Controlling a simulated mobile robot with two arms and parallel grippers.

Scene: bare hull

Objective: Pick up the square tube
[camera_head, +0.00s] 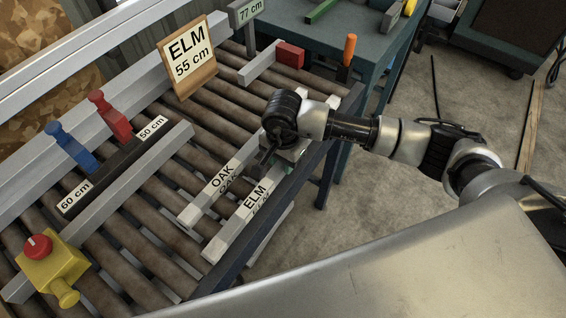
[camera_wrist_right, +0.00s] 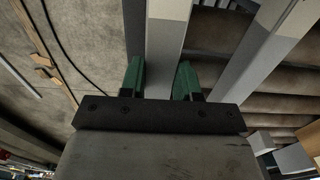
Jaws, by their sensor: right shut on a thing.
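Two pale square tubes lie side by side across the rollers in the head view. One is labelled OAK (camera_head: 200,204); the other, labelled ELM (camera_head: 228,234), is nearer the conveyor's right edge. My right gripper (camera_head: 270,158) is over their middle, pointing down and covering part of them. In the right wrist view, its green fingers (camera_wrist_right: 160,80) stand on either side of the edge-side tube (camera_wrist_right: 166,45), shut on it. The OAK tube (camera_wrist_right: 250,62) lies apart to the right there. Any lift off the rollers is not clear. My left gripper is not in view.
A sign (camera_head: 188,57) reads ELM 55 cm. A gauge bar (camera_head: 112,172) marked 50 and 60 cm, with blue and red clamps, is at left. A yellow box with a red button (camera_head: 48,265) sits front left. A teal table (camera_head: 350,40) stands behind.

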